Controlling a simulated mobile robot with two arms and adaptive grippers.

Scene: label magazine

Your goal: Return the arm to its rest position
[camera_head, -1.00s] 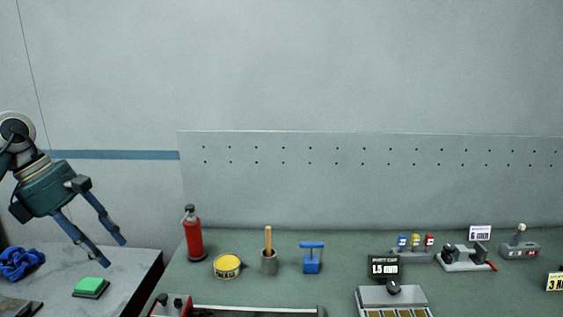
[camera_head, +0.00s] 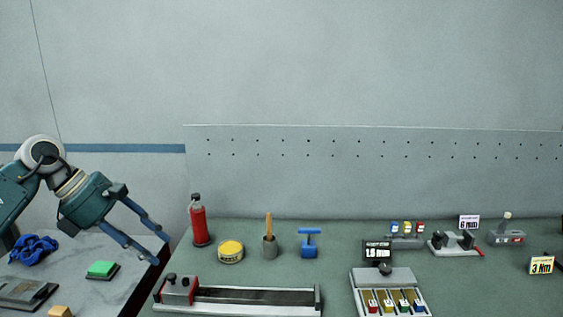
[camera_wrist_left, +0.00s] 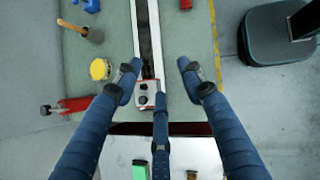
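My left gripper (camera_head: 150,244) is at the left of the head view, its arm coming in from the left edge. Its blue fingers are spread apart with nothing between them, raised over the light side table near the green bench's left edge. In the left wrist view the fingers (camera_wrist_left: 158,75) are also open and empty. Below them is the long rail fixture with a red-and-grey end block (camera_wrist_left: 150,95). The same rail fixture (camera_head: 255,297) shows in the head view. My right gripper is in neither view.
The side table (camera_head: 90,240) holds a green-topped block (camera_head: 102,269) and a blue knotted item (camera_head: 33,249). On the bench stand a red bottle (camera_head: 199,222), a yellow tin (camera_head: 230,250), a brush pot (camera_head: 270,246), a blue T-handled tool (camera_head: 310,242) and a magazine with coloured slots (camera_head: 385,279).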

